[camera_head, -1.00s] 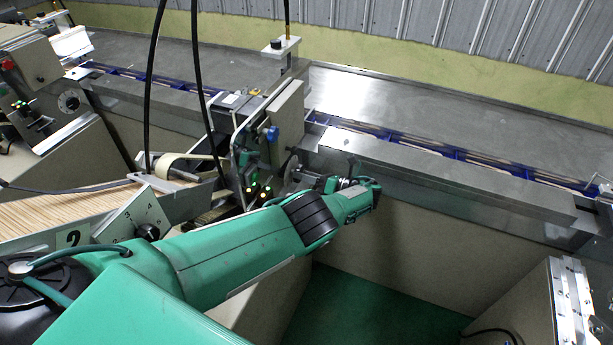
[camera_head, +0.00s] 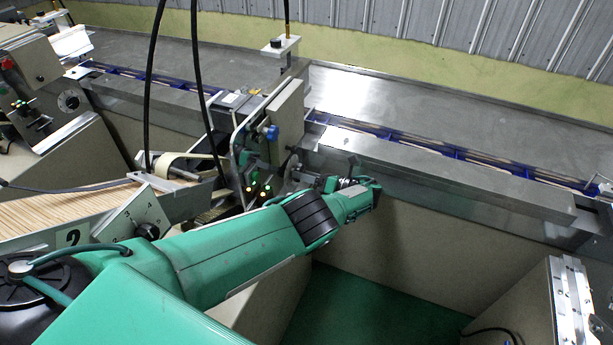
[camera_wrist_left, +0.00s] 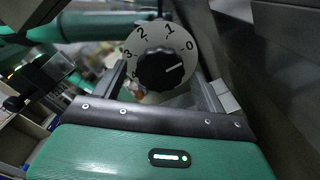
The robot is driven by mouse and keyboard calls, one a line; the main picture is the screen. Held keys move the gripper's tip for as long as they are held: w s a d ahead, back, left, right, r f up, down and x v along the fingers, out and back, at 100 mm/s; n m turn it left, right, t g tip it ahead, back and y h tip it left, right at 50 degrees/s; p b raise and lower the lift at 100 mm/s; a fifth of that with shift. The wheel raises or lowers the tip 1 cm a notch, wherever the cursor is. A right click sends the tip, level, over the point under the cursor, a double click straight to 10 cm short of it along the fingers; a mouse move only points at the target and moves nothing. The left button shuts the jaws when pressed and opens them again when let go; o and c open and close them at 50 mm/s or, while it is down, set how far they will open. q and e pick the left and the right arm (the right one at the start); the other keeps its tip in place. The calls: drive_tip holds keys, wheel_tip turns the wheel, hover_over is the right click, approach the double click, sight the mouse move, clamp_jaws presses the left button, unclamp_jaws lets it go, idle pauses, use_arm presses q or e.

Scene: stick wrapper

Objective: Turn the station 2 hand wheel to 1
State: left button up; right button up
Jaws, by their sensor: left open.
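The station 2 hand wheel is a black scalloped knob (camera_wrist_left: 160,70) on a round pale dial (camera_wrist_left: 178,38) marked 0, 1, 2, 3. Its white pointer mark points right, a little below the 0. In the head view the dial disc (camera_head: 291,168) shows nearly edge-on, on the front of the station. My left gripper (camera_wrist_left: 163,80) is open, facing the dial, with one finger on each side of the knob in the picture. I cannot tell whether they touch it. In the head view my arm's end is beside the disc, fingertips partly hidden. My right gripper is not in view.
A steel rail (camera_head: 440,172) runs right of the station. Another station (camera_head: 35,80) is at the far left.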

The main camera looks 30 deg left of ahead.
use_arm(q)
drive_tip(key=d+b, duration=0.8)
drive_tip(key=d, duration=0.6)
drive_tip(key=shift+w, duration=0.4)
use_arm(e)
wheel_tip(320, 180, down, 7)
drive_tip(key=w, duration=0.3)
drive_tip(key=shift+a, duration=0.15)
use_arm(q)
drive_tip(key=shift+a, duration=0.1)
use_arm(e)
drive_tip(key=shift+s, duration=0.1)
